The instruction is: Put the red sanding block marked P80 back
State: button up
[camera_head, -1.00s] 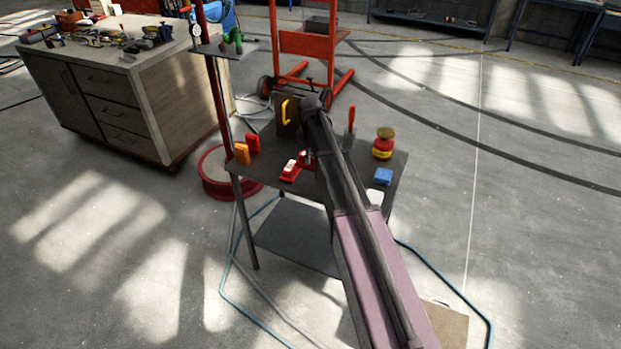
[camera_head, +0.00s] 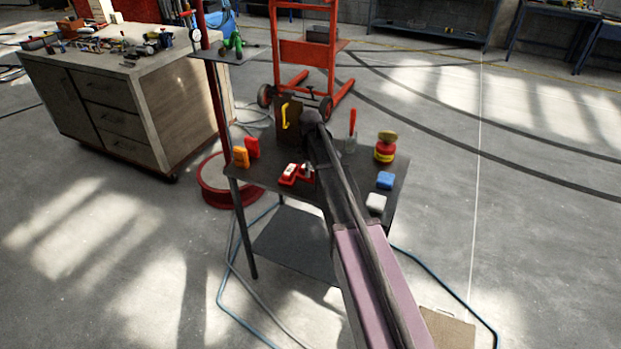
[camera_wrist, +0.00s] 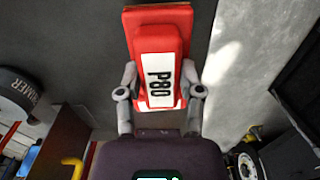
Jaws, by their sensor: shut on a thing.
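The red sanding block (camera_wrist: 158,60) has a white label reading P80. It is between the two fingers of my gripper (camera_wrist: 160,95) in the wrist view, and my gripper is shut on it. In the head view a red block with a white patch (camera_head: 289,174) shows beside my gripper, over the small dark table (camera_head: 275,184). My arm hides part of that area. I cannot tell whether the held block touches the tabletop.
An orange block (camera_head: 240,157) and another red block (camera_head: 252,147) stand at the table's left edge. A brown box with a yellow handle (camera_head: 286,117), a red-yellow jar (camera_head: 385,150), a blue block (camera_head: 385,180) and a white block (camera_head: 376,203) are also on the table.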

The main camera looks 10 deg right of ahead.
aim_at(311, 168)
jog(key=shift+f+b, duration=1.8)
jog(key=shift+f, duration=0.1)
jog(key=o, duration=1)
jog(key=shift+r, duration=0.1)
notch_tip(311, 168, up, 12)
jog(key=p, duration=1.2)
jog(key=s+m, duration=1)
jog(key=s, duration=1.9)
jog(key=shift+m, duration=0.4)
